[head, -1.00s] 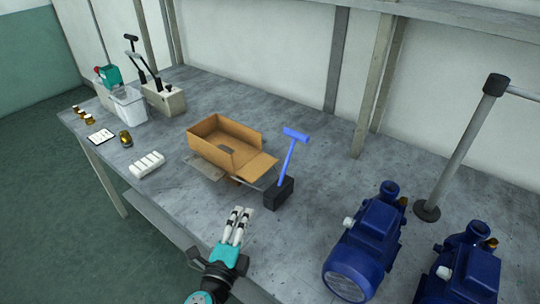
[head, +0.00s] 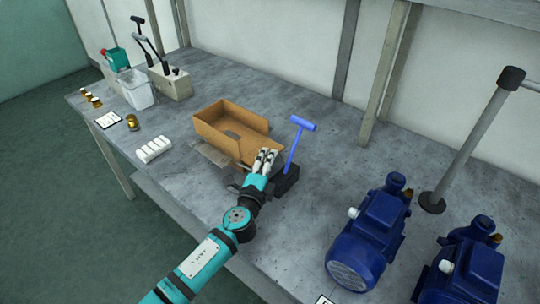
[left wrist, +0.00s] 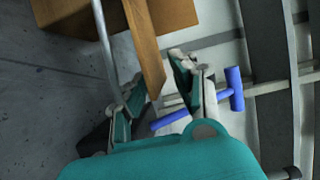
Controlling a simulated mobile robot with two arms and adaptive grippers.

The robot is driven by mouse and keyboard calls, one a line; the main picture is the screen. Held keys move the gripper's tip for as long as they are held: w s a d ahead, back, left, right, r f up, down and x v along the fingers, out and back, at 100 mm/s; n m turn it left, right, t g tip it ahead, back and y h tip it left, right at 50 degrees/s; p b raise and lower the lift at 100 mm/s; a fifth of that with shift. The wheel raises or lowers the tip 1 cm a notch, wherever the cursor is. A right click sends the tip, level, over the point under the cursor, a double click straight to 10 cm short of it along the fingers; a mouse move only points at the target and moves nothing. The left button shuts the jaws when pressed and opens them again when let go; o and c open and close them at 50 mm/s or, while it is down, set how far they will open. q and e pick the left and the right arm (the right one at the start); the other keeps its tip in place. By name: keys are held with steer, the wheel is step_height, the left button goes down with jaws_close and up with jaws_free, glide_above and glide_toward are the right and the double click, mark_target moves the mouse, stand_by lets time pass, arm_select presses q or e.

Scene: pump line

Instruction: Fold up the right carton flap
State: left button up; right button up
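The brown open-topped carton (head: 215,133) sits mid-bench in the head view; part of it shows at the top of the left wrist view (left wrist: 75,14). Its right flap (left wrist: 143,45) shows in the left wrist view as a brown panel reaching down between my fingers. My left gripper (head: 266,155) is at the carton's right end, fingers apart, and covers much of the flap in the head view. In the left wrist view the gripper (left wrist: 155,90) is open around the flap's end. I cannot tell whether a finger touches it. My right gripper is not in view.
A blue T-handle (head: 297,140) on a black block (head: 287,180) stands just right of my gripper. Blue pumps (head: 368,235) stand at the right front. A white bin (head: 135,90) and a lever box (head: 170,82) are at the back left. A white block row (head: 154,149) lies left of the carton.

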arm_select(q)
steer(key=shift+x, duration=1.1)
jaws_close()
